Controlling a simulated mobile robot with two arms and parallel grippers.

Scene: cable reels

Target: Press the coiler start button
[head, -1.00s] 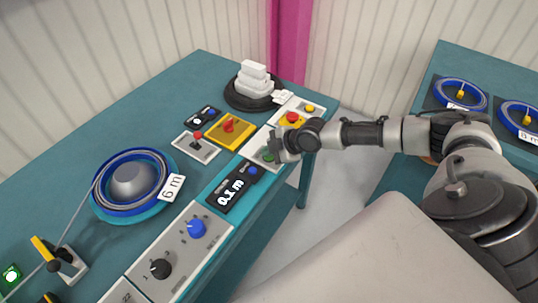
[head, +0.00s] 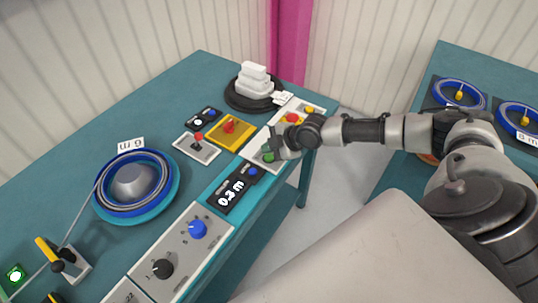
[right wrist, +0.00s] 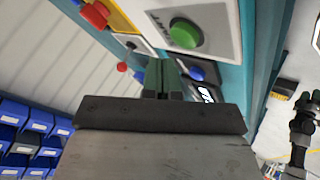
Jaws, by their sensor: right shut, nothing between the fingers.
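The green button (head: 268,156) sits on a white panel at the right edge of the teal bench. It shows whole in the right wrist view (right wrist: 185,33), not covered by the fingers. My right gripper (head: 276,146) is shut and empty, right beside the green button. Its fingertips (right wrist: 163,72) show apart from the button in the wrist view. The coiler reel (head: 136,185) is blue with a grey hub and carries a tag. The display (head: 233,192) reads 0.3 m. My left gripper is not in view.
A yellow box with a red handle (head: 230,131), a small lever panel (head: 196,147) and a scale with white blocks (head: 254,82) stand nearby. Knobs (head: 197,229) are nearer. Another bench (head: 438,75) holds blue reels.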

